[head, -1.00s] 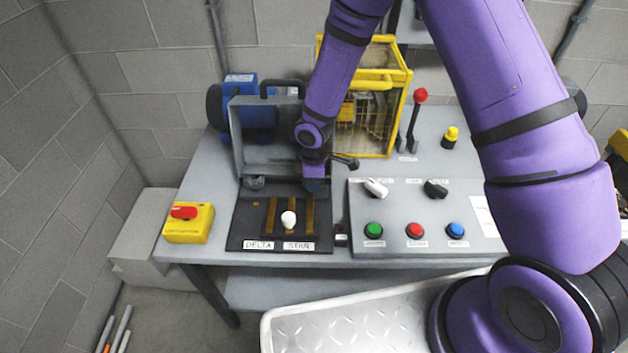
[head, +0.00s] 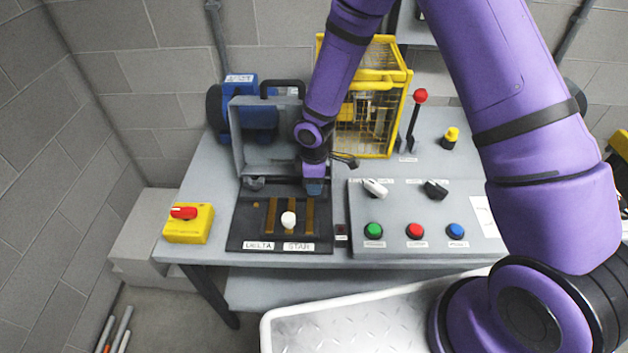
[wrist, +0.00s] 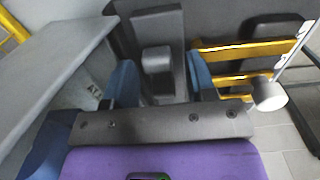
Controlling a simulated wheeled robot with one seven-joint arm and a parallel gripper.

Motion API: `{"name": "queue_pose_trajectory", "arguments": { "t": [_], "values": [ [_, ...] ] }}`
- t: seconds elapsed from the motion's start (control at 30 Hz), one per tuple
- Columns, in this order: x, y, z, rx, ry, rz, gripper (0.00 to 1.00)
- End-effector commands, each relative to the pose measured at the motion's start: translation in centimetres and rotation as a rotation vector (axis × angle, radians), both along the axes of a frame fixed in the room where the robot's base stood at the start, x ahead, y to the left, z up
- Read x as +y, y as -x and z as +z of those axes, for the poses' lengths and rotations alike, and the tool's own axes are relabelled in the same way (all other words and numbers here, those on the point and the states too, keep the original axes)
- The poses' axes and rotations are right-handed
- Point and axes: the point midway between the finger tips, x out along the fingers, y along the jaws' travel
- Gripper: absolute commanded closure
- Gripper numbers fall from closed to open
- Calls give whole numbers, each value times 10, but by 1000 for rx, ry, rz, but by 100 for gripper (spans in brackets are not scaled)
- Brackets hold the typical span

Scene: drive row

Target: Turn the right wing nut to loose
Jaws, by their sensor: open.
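My gripper (head: 314,190) points down at the right back edge of the black terminal panel. In the wrist view its two blue fingers stand apart, and my open gripper (wrist: 160,85) has a dark grey block (wrist: 156,62), apparently the right wing nut, between them. I cannot tell whether the fingers touch it. In the head view the right wing nut is hidden by my gripper. The left wing nut (head: 254,183) is dark and sits at the panel's left back corner. The panel (head: 243,232) carries brass bars and a white knob (head: 288,219).
An open grey cover (head: 238,140) stands behind the panel. A grey control box (head: 362,215) with coloured buttons is close on the right. A yellow cage (head: 400,80) stands behind. A yellow box with a red switch (head: 188,222) is at the left.

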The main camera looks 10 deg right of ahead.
Motion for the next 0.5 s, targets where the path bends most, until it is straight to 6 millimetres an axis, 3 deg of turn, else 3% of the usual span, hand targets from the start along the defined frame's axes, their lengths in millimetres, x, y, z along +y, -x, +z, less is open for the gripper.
{"name": "queue_pose_trajectory", "arguments": {
  "t": [0.5],
  "values": [
    [0,-1,84,-3,-1,-1,49]
  ]
}}
